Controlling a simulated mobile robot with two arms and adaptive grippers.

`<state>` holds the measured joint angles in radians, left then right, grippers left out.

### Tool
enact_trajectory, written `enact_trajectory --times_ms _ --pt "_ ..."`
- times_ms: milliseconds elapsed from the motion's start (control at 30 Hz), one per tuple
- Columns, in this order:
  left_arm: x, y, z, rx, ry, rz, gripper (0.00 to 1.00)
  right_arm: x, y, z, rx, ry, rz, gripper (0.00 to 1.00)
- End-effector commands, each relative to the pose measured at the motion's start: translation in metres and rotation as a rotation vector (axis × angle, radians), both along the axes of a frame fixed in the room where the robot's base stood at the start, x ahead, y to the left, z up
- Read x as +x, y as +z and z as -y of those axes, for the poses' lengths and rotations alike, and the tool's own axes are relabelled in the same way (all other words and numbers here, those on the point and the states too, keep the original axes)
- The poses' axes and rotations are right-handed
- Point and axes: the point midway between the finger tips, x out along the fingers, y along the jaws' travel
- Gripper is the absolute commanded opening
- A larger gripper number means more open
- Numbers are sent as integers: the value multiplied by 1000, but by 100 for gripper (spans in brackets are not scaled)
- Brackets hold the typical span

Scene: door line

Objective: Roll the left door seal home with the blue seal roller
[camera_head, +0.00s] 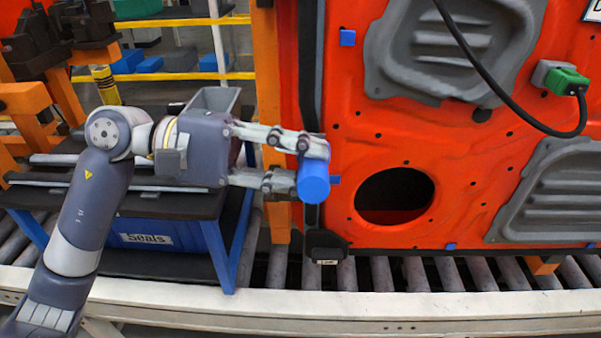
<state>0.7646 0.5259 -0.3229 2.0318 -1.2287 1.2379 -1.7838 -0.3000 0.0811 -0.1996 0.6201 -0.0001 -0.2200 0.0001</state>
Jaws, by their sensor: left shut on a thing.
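The blue seal roller (313,182) is a short blue cylinder. My left gripper (298,165) is shut on it and holds it upright at the left edge of the red door (340,220). The left door seal (312,65) is a dark vertical strip along that edge. The roller and fingers overlap the strip's lower part in the view and hide some of it; I cannot tell whether the roller touches it. My right gripper is not in view.
A dark stand with a "Seals" label (147,239) is below my left arm. A roller conveyor (400,273) with a pale front rail runs below the door. A black cable (520,105) hangs from a green connector (567,82) at the right.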

Motion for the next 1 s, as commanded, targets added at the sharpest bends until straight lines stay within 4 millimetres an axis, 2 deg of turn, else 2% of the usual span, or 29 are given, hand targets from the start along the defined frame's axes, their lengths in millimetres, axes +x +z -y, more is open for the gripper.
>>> enact_trajectory --times_ms 1000 --pt "1 48 0 -2 2 2 0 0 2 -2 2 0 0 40"
